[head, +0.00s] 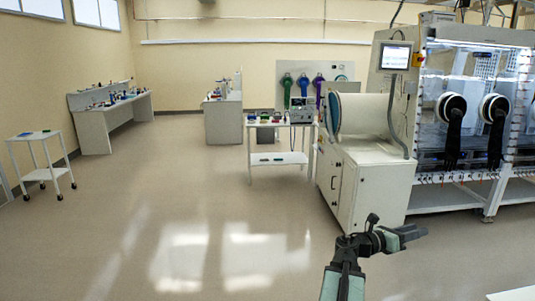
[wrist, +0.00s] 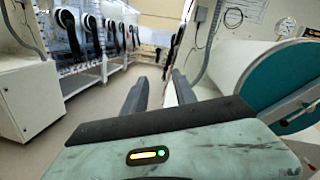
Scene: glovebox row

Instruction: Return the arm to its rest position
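My arm rises from the bottom of the head view and bends to the right. My gripper (head: 422,231) is at its end, over the floor in front of the white cabinet, with its fingers pointing right. In the wrist view my gripper (wrist: 160,82) shows two dark fingers standing apart, with floor visible between them and nothing held. The gripper touches nothing that I can see.
The glovebox row (head: 470,110) with black gloves stands at right, beside a white cabinet (head: 366,185) and cylindrical chamber (head: 362,115). A cart (head: 280,158), a small trolley (head: 40,137) and benches (head: 112,122) stand further back. The floor (head: 180,220) at left is clear.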

